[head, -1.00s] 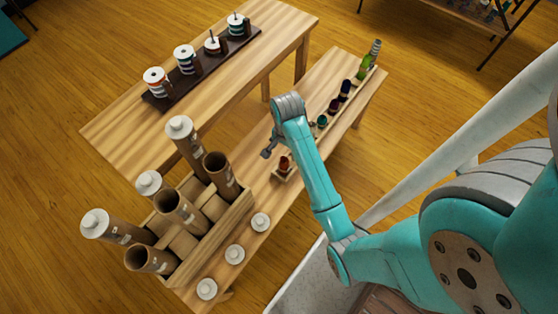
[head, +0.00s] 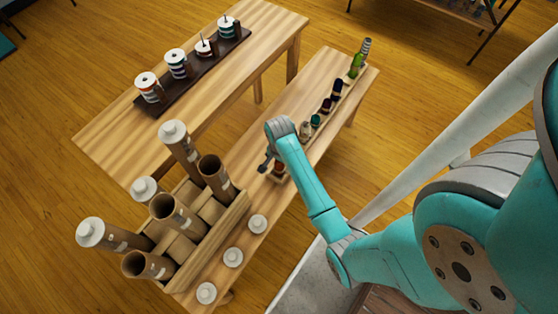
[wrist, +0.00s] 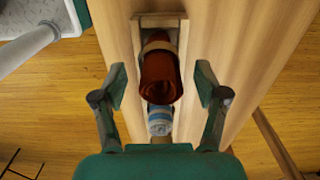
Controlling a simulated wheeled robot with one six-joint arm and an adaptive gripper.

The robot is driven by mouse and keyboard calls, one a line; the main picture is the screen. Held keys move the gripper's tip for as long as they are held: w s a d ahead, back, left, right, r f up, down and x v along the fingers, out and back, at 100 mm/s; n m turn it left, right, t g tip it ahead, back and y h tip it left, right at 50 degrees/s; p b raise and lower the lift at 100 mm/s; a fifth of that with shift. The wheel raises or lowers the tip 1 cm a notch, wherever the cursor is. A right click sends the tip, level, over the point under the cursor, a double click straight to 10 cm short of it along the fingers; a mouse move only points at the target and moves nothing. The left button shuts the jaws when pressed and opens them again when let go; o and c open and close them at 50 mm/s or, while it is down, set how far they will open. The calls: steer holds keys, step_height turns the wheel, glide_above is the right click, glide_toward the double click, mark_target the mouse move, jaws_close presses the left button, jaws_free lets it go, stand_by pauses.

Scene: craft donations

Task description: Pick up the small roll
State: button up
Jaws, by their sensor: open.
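A small red-brown roll (wrist: 160,78) with a tan band stands at one end of a narrow wooden tray (wrist: 139,60). It also shows in the head view (head: 278,168), partly behind my arm. My gripper (wrist: 160,90) is open, with one finger on each side of the roll and a gap on both sides. Several other small items, one tall and green (head: 359,62), stand along the tray.
A wooden crate (head: 232,222) of tall brown tubes stands left of my gripper on the same table. Several white caps (head: 258,224) lie along the table edge. A second table (head: 110,130) behind holds a dark board (head: 190,85) with striped spools.

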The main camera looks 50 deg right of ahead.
steer(key=shift+f, duration=0.15)
steer(key=c, duration=1.2)
steer(key=shift+o, duration=0.2)
